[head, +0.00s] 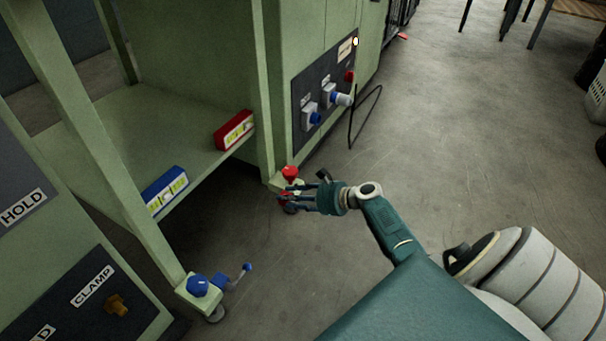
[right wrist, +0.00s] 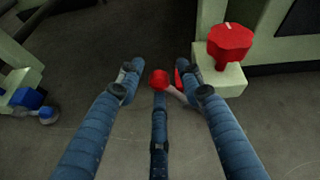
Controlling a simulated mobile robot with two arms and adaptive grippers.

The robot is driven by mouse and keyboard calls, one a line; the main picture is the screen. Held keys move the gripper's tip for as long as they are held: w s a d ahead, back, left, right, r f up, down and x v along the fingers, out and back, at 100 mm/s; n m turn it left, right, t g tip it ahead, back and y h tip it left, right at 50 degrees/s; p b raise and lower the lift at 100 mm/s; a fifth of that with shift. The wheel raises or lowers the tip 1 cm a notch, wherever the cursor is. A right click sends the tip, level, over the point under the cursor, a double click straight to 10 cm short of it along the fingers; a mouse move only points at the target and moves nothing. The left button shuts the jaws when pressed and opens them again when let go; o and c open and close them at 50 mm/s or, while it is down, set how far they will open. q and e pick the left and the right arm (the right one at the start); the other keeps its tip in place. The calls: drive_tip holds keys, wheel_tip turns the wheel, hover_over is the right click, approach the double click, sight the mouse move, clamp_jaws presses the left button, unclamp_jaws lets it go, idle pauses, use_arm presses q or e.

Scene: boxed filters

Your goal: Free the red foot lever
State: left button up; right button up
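The red foot lever shows in the right wrist view as a red ball (right wrist: 158,79) on a pale shaft. More red shows beside the right finger, which hides part of the lever. A red knob (right wrist: 230,42) sits on the pale green foot block just right of it. In the head view the red knob (head: 290,173) is at the machine's right front corner, and the lever is mostly hidden by my right gripper (head: 292,197). My left gripper is not in view.
A blue knob (head: 197,285) and blue-tipped lever (head: 247,267) are at the left foot. Red (head: 234,130) and blue (head: 165,189) boxes lie on the green shelf (head: 150,110). A black cable loop (head: 365,118) hangs near the panel.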

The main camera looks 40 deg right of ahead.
drive_tip(key=v, duration=1.1)
drive_tip(key=shift+s+d+f, duration=0.1)
drive_tip(key=shift+s, duration=0.05)
